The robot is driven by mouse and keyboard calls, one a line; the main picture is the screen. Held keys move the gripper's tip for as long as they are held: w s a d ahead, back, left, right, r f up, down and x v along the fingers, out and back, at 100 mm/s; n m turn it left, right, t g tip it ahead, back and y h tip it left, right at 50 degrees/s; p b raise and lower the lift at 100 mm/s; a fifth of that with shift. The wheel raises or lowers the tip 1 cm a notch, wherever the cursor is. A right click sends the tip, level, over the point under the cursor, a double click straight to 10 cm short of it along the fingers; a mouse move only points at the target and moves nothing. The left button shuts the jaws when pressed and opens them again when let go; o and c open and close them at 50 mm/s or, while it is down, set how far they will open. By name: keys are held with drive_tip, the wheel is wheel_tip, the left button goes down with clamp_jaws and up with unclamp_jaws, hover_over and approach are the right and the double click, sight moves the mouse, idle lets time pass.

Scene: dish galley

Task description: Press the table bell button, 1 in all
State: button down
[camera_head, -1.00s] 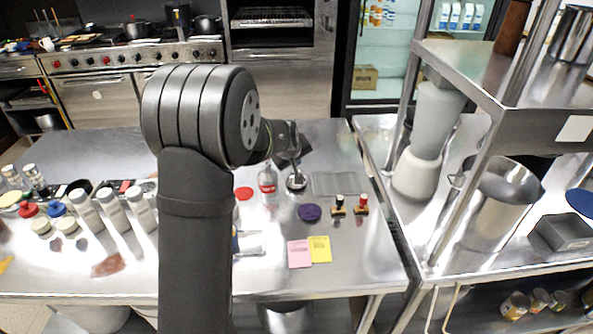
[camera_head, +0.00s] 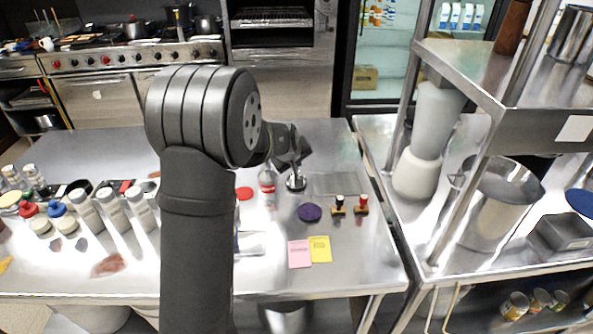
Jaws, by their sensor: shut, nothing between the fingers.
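The table bell (camera_head: 296,183) is a small silvery dome on a dark base, on the steel table behind the purple disc. My gripper (camera_head: 297,167) is directly above the bell, pointing down, with its fingertips at or very near the bell's top. I cannot tell whether they touch the button. The gripper is shut and holds nothing. My arm hides part of the table to the left of the bell.
A clear bottle (camera_head: 267,186) stands just left of the bell. A flat tray (camera_head: 338,184) lies to its right. A purple disc (camera_head: 310,212), two stamps (camera_head: 361,205), pink card (camera_head: 299,253) and yellow card (camera_head: 320,249) lie nearer. Several jars and shakers fill the left side.

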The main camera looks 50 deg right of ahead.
drive_tip(key=shift+f, duration=0.5)
drive_tip(key=shift+r, duration=0.15)
idle(0.4)
drive_tip(key=shift+r, duration=0.8)
drive_tip(key=shift+r, duration=0.1)
drive_tip(key=shift+r, duration=2.45)
wheel_tip(320, 180, up, 4)
drive_tip(key=shift+f, duration=0.1)
drive_tip(key=shift+f, duration=0.1)
